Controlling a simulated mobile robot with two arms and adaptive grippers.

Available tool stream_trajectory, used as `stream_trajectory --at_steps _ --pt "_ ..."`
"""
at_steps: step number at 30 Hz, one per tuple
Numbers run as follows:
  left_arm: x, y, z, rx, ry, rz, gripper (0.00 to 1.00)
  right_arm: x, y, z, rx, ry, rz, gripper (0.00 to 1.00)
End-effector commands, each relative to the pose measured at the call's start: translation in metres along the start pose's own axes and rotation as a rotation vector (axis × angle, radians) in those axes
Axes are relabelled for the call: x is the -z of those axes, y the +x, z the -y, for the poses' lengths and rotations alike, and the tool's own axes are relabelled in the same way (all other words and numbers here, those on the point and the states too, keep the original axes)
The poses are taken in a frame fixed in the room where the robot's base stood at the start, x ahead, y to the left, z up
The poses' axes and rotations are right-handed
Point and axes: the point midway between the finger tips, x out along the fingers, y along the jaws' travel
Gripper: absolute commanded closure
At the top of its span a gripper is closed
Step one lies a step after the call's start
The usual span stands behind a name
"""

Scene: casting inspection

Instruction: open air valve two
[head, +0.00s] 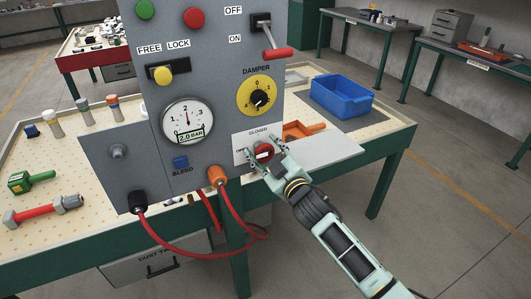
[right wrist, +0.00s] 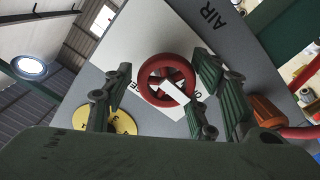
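The air valve is a red round knob (head: 264,151) with a white pointer on a white plate at the panel's lower right. The plate reads CLOSED above the knob and has lettering at its left, partly covered by a finger. In the right wrist view the red knob (right wrist: 163,72) lies between my fingers, and its white pointer aims to the lower right. My right gripper (head: 267,156) is open, one finger on each side of the knob. I cannot tell whether the fingers touch it. My left gripper is not in view.
The grey panel (head: 215,85) also carries a yellow damper dial (head: 258,96), a gauge (head: 187,121) and an orange connector (head: 216,175) with a red hose, left of my gripper.

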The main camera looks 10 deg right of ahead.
Motion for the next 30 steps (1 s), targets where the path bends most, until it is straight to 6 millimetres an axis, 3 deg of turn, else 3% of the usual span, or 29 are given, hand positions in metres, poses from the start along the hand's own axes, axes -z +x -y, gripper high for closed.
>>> stream_trajectory --at_steps 14,30 --pt "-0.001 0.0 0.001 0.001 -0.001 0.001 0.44 -0.002 -0.007 0.003 0.005 0.004 0.003 0.39" --pt "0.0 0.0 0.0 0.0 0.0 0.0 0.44 -0.002 -0.106 0.002 0.004 0.002 0.003 0.39"
